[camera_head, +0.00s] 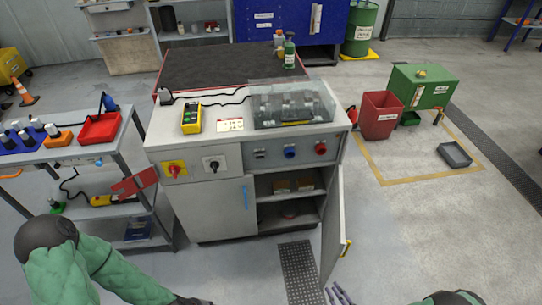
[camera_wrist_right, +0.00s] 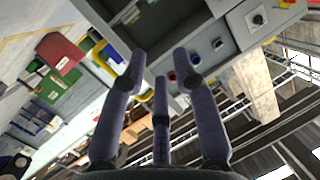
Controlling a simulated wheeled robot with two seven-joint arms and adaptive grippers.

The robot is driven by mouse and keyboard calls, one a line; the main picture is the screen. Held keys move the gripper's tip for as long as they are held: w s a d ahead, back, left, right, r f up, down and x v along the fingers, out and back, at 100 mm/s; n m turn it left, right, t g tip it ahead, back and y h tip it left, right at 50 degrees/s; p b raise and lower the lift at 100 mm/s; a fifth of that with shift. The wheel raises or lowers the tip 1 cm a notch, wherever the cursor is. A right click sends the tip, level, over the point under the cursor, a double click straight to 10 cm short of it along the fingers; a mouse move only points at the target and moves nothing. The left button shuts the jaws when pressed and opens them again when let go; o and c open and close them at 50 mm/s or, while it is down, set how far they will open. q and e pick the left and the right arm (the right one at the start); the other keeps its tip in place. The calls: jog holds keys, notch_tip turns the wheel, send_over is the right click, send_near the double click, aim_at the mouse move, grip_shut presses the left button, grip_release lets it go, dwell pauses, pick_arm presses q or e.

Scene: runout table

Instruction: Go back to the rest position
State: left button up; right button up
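My right gripper (camera_head: 340,296) shows at the bottom edge of the head view, just below the open cabinet door (camera_head: 334,225). In the right wrist view its three purple-grey fingers (camera_wrist_right: 160,68) are spread apart, with nothing between them. I cannot tell from the head view whether it is clear of the door.
A grey cart (camera_head: 92,150) with tools and a red bin (camera_head: 100,128) stands at left. A red waste bin (camera_head: 380,115), green chest (camera_head: 422,88) and grey tray (camera_head: 455,155) are at right. A dark floor grate (camera_head: 298,272) lies below the cabinet. The floor at lower right is clear.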

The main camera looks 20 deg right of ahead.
jog(key=w+a+m+g+y+p, duration=0.1)
jog(key=w+a+g+y+p, duration=0.15)
jog(key=w+a+g, duration=0.7)
jog(key=s+a+r+g+p, duration=0.1)
jog(key=s+a+r+g, duration=0.1)
jog(key=a+r, duration=0.3)
jog(key=s+a+r+m+g, duration=0.1)
jog(key=s+a+r+g, duration=0.2)
jog(key=a+r, duration=0.3)
jog(key=a+g, duration=0.1)
jog(key=a, duration=0.2)
jog(key=shift+a+p, duration=0.3)
jog(key=shift+p, duration=0.1)
jog(key=shift+d, duration=0.1)
